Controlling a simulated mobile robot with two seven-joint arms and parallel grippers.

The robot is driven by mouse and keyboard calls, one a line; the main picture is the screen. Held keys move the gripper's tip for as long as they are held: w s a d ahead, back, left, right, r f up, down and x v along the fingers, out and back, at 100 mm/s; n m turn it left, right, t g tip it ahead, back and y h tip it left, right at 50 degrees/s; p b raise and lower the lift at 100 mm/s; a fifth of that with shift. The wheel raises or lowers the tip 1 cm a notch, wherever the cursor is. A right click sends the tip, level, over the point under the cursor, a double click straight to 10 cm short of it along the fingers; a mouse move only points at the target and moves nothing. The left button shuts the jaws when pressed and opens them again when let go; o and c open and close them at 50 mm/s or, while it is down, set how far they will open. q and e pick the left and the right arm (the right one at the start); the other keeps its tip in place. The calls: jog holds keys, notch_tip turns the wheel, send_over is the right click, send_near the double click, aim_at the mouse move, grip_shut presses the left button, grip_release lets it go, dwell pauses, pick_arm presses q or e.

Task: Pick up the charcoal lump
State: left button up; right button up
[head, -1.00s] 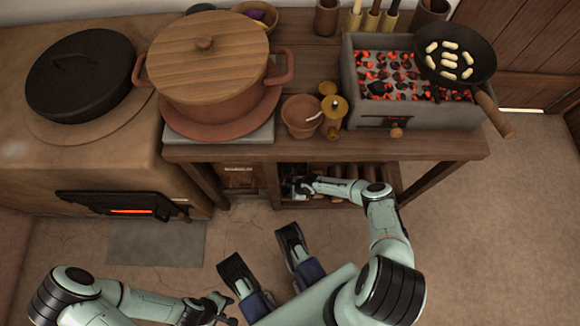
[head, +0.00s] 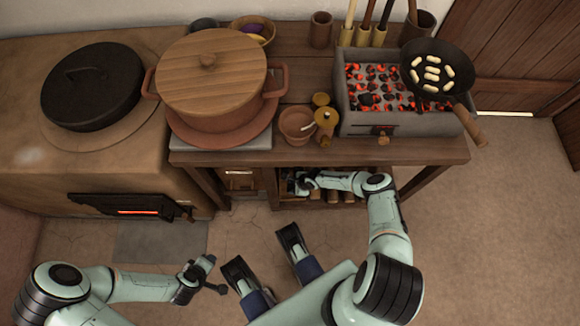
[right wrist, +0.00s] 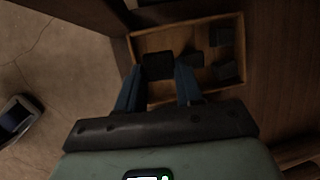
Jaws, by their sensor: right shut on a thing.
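In the right wrist view, a dark, blocky charcoal lump (right wrist: 158,66) sits between the two fingertips of my right gripper (right wrist: 159,82), which is shut on it. The lump is inside or just over a shallow wooden box (right wrist: 240,50); the dim light hides its exact height. In the head view, my right gripper (head: 300,186) reaches under the wooden table (head: 330,150), and the lump cannot be made out there. My left gripper (head: 216,275) is open and empty over the floor at lower left.
More dark lumps (right wrist: 222,37) lie along the box's right side. A brazier (head: 355,125) of glowing coals and a frying pan (head: 437,72) stand on the table, with a lidded pot (head: 210,105). A clay stove (head: 40,160) is at left. The front floor is open.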

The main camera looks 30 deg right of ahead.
jog(key=s+d, duration=0.1)
jog(key=d, duration=0.1)
jog(key=s+d, duration=0.2)
jog(key=d, duration=0.1)
jog(key=s+d, duration=0.2)
jog(key=d, duration=0.1)
jog(key=shift+d+f+b, duration=0.2)
jog(key=shift+d+b, duration=0.05)
jog(key=shift+b, duration=0.15)
jog(key=s+d, duration=0.1)
jog(key=s+d+b, duration=0.1)
jog(key=d, duration=0.1)
jog(key=s+d, duration=0.1)
jog(key=d, duration=0.1)
jog(key=shift+s+d, duration=0.2)
jog(key=shift+d, duration=0.05)
pick_arm(q)
jog(key=shift+g, duration=0.7)
jog(key=shift+s+a+f+b, duration=0.15)
jog(key=shift+s+a+f, duration=0.05)
jog(key=shift+s+f, duration=0.75)
jog(key=shift+s+a+f+b, duration=0.2)
jog(key=shift+s+f, duration=0.5)
jog(key=shift+f, duration=0.4)
pick_arm(e)
jog(key=shift+s+d+r, duration=0.1)
jog(key=shift+s+d, duration=0.35)
jog(key=shift+d, duration=0.1)
